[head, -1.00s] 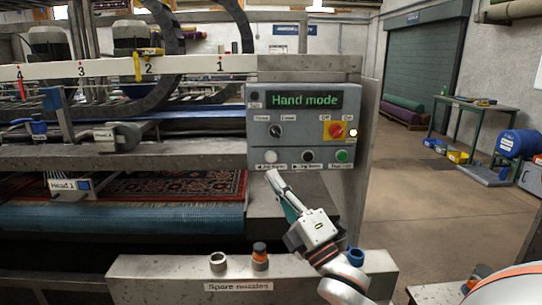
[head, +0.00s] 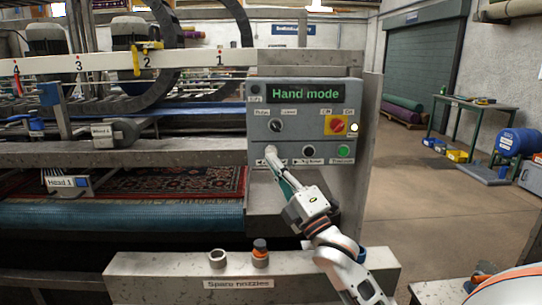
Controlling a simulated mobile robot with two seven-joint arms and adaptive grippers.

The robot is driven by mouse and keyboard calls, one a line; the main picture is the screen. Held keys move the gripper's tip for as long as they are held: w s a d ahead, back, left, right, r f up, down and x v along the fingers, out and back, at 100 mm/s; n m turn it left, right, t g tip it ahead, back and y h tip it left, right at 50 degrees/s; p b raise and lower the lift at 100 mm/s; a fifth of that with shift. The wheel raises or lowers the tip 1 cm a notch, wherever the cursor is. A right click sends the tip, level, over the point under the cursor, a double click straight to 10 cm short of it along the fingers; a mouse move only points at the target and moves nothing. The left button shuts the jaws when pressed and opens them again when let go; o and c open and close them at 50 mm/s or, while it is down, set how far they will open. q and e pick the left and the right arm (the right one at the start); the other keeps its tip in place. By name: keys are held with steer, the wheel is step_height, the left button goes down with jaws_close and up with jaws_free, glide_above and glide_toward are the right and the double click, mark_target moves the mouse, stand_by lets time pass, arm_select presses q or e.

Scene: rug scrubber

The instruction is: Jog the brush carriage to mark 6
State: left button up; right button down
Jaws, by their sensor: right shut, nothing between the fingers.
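My right gripper (head: 272,158) is shut and empty. Its fingertips are at the white jog button at the lower left of the grey control panel (head: 287,142) and cover most of it; I cannot tell whether the button is pressed. The panel display (head: 305,93) reads "Hand mode". The white mark rail (head: 185,60) shows marks 1, 2 and 3, with another at the left edge; mark 6 is not in view. A yellow pointer (head: 136,60) hangs at the rail just left of mark 2. The brush unit labelled "Head 1" (head: 66,182) is above the rug. My left gripper is not in view.
A black jog button (head: 308,150) and a green button (head: 343,150) sit right of the fingertips. A red switch (head: 335,125) is above them. A spare nozzles ledge (head: 180,268) with upright nozzles stands below. Open floor lies to the right.

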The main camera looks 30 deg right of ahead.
steer(key=shift+w+d+r, duration=0.1)
steer(key=shift+w+d, duration=0.25)
steer(key=shift+w, duration=0.25)
steer(key=shift+w+d, duration=0.1)
stand_by(1.1)
steer(key=shift+w+d, duration=0.15)
steer(key=shift+w, duration=0.1)
